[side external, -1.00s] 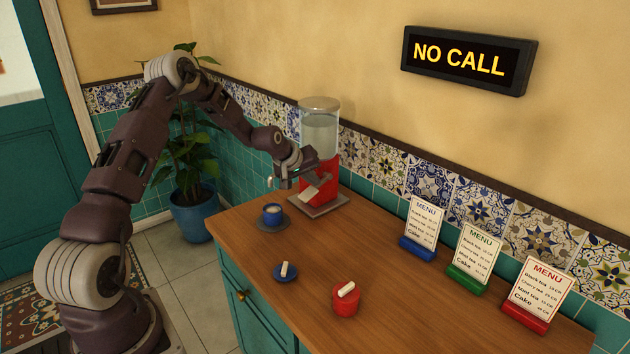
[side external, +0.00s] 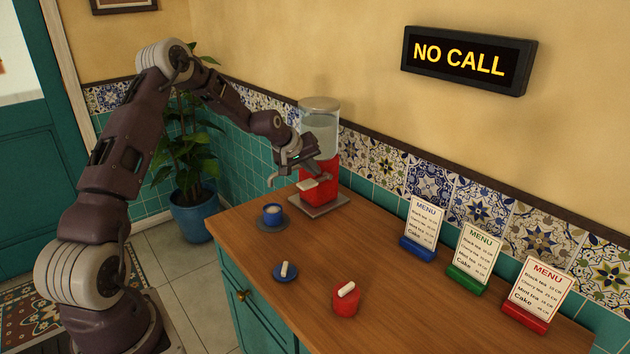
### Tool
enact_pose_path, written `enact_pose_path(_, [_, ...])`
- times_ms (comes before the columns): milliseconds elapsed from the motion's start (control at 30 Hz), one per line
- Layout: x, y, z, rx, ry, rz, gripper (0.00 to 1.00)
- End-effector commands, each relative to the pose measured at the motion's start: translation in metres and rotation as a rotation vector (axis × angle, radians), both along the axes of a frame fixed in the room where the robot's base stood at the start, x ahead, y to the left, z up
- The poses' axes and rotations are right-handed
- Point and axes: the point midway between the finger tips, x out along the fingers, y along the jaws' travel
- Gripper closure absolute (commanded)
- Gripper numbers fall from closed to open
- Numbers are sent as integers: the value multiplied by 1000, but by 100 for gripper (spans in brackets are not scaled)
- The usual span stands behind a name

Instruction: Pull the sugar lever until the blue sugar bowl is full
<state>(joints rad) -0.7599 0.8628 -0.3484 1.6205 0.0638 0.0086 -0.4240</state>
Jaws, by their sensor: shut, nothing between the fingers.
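The dispenser (side external: 320,185) is red with a clear jar on top, at the back left of the counter. Its pale lever plate (side external: 313,184) sticks out in front, close to level. My gripper (side external: 273,181) is shut and empty, just left of the lever and above the blue bowl. I cannot tell whether any part of it touches the lever. The blue sugar bowl (side external: 272,215) stands upright on a dark round base, open, with pale content inside; its exact fill level is unclear. A blue lid-like piece with a white handle (side external: 285,270) lies nearer the front.
A red bowl with a white-handled top (side external: 345,302) stands at the front middle. Blue, green and red menu stands (side external: 472,254) line the back right. The sign (side external: 468,60) reads "NO CALL". The counter (side external: 390,285) is clear between the dispenser and the menus.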

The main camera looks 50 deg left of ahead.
Motion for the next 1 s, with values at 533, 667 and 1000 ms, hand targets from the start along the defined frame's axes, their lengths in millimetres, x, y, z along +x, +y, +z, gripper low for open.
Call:
enact_pose_path(533, [3, 0, 26, 3, -4, -1, 100])
enact_pose_path(667, [4, 0, 39, 3, -4, -1, 100])
enact_pose_path(1000, [5, 0, 52, 2, -3, 0, 100])
